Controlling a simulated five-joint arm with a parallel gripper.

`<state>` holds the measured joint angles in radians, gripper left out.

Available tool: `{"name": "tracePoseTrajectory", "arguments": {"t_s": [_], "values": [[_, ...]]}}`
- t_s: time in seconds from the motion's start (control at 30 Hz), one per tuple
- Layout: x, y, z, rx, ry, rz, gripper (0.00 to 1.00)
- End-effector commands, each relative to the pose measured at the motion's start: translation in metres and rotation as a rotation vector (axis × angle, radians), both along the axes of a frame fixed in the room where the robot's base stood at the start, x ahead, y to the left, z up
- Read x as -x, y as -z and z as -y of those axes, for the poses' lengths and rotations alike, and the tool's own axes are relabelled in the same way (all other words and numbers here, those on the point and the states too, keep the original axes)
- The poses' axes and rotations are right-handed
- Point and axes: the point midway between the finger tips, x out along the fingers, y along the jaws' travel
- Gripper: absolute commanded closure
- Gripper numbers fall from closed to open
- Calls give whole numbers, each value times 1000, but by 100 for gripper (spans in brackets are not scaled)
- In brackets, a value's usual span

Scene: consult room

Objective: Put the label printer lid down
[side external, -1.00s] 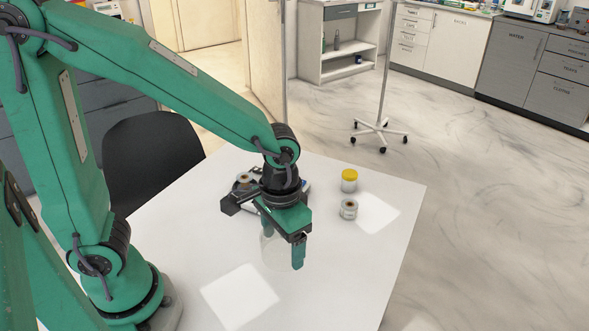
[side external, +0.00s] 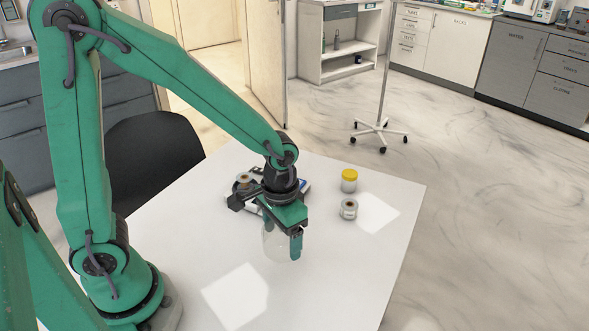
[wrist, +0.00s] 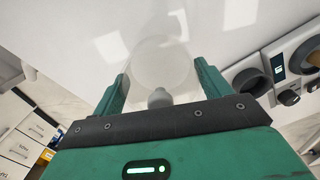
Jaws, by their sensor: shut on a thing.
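A clear, see-through round lid (side external: 277,247) is between the fingers of my gripper (side external: 283,232), low over the white table; I cannot tell whether it touches the table. In the wrist view the lid (wrist: 160,62) shows as a pale round shape with a grey knob (wrist: 160,98), and the two green fingers of my gripper (wrist: 163,85) are on either side of it. The label printer (side external: 243,184) is behind my gripper, partly hidden, with a roll on it. In the wrist view the printer (wrist: 278,65) is to the right, with a small screen.
A yellow-capped jar (side external: 349,181) and a small container with a brown centre (side external: 348,209) stand right of my gripper on the white table (side external: 330,275). The table's front and right side are clear. A black chair (side external: 150,155) is at the left edge.

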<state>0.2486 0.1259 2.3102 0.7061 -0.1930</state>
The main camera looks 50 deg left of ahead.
Motion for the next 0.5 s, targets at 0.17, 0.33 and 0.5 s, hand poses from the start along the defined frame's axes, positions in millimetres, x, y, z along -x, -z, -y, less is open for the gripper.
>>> {"name": "tracePoseTrajectory", "arguments": {"t_s": [0.17,0.33,0.5], "values": [[-17,18,-23,0,-4,-3,45],[-27,27,-35,0,-2,-1,45],[-30,29,-39,0,1,1,45]]}}
